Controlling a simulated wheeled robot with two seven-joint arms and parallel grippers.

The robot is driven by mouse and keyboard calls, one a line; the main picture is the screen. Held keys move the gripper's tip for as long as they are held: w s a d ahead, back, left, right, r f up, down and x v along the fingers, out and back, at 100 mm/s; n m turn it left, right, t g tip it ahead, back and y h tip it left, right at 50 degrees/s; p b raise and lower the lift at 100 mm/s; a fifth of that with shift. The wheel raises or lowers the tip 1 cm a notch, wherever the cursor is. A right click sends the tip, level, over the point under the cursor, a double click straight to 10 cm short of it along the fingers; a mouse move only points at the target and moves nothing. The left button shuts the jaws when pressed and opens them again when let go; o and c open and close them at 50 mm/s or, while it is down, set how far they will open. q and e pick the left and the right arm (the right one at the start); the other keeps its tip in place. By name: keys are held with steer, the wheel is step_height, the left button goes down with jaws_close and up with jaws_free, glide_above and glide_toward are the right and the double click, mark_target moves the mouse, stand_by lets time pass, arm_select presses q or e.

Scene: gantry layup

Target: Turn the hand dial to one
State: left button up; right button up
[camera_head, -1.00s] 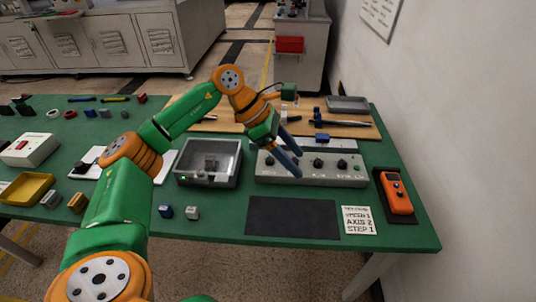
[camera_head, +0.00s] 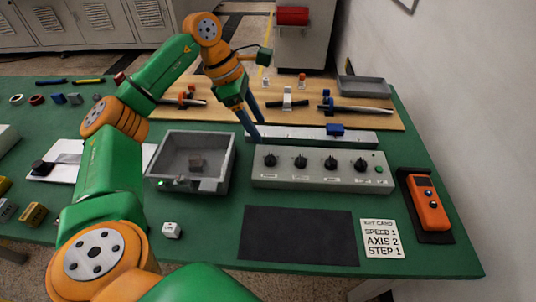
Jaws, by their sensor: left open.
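A grey control panel (camera_head: 323,181) lies on the green table with several black knobs in a row and a small green button at its right end. The knobs are a leftmost one (camera_head: 270,160), a second (camera_head: 300,162), a third (camera_head: 330,164) and a fourth (camera_head: 361,166). Their labels are too small to read, so I cannot tell which is the hand dial. My left gripper (camera_head: 260,131) is open and empty, its dark blue fingers pointing down near the left end of the grey rail, just behind the panel's left corner. My right gripper is out of view.
A grey rail (camera_head: 300,136) with a blue block (camera_head: 335,129) lies behind the panel. A grey open box (camera_head: 228,172) is left of it. In front are a dark mat (camera_head: 298,235) and a key card (camera_head: 382,240) reading speed 1, axis 2, step 1. An orange handset (camera_head: 428,205) lies right.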

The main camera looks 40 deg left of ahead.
mark_target(270, 156)
arm_select(q)
step_height(270, 156, down, 4)
steer(key=shift+d+r+b, duration=0.15)
steer(key=shift+b, duration=1)
steer(key=x, duration=0.6)
steer(key=shift+w+d+f, duration=0.15)
steer(key=shift+f, duration=0.1)
jaws_close()
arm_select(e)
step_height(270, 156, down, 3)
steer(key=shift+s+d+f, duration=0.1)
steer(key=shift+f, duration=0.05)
arm_select(q)
steer(key=shift+n, duration=0.4)
steer(key=n+t+y, duration=0.1)
steer(key=n, duration=0.2)
steer(key=shift+d+n+t, duration=0.1)
steer(key=shift+n+t, duration=0.2)
steer(key=shift+n, duration=0.1)
steer(key=shift+d+n+t+y+b, duration=0.15)
steer(key=shift+n+y+b, duration=0.25)
steer(key=shift+n, duration=0.7)
steer(key=shift+a+n+t+y+b, duration=0.15)
steer(key=shift+n+y+b, duration=0.25)
steer(key=shift+n, duration=0.7)
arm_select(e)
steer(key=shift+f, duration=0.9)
arm_select(q)
steer(key=shift+d, duration=0.1)
